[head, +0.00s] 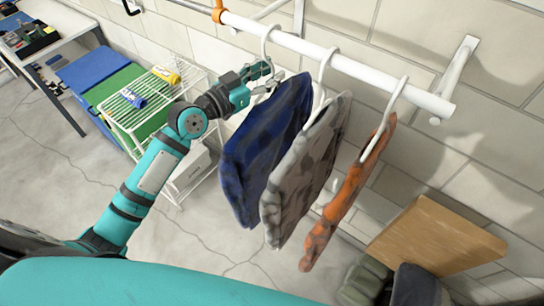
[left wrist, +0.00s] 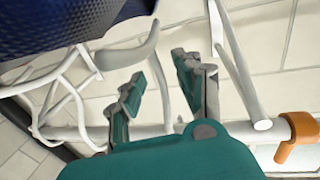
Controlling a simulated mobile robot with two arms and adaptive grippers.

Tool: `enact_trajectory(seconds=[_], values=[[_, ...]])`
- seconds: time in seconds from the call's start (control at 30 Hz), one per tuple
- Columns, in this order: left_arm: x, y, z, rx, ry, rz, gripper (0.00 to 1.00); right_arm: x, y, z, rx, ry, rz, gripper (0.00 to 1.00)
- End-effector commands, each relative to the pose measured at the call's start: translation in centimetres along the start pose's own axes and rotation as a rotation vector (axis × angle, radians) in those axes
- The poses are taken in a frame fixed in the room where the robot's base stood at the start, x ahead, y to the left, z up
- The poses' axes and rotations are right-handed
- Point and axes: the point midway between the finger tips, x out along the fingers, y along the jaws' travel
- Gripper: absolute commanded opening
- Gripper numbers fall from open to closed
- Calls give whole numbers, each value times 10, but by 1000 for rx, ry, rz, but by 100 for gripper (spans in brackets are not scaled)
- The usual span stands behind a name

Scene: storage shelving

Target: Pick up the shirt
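Three shirts hang on white hangers from a white rail (head: 340,62): a blue one (head: 262,150) on the left, a grey patterned one (head: 305,170) in the middle and an orange one (head: 345,195) on the right. My left gripper (head: 264,82) is beside the blue shirt's hanger, at its upper left. In the left wrist view its fingers (left wrist: 158,85) are apart, with a visible gap. The blue shirt (left wrist: 70,25) and a pale hanger end (left wrist: 130,52) show just beyond them. Contact with the hanger cannot be told. My right gripper is not in view.
A white wire rack (head: 150,95) stands behind my left arm, with a blue-and-white item and a yellow item on top. Blue and green bins (head: 95,72) are at left. A wooden board (head: 435,238) stands at lower right. A brick wall is behind the rail.

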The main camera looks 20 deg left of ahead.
Motion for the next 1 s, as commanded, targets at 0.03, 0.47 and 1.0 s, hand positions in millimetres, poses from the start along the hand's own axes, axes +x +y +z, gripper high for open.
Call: enact_trajectory(seconds=[0.03,0.47,1.0], values=[[0,0,0,0,0,0,33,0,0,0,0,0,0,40],[0,0,0,0,-1,0,0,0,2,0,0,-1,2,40],[0,0,-3,1,2,0,0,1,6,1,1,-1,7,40]])
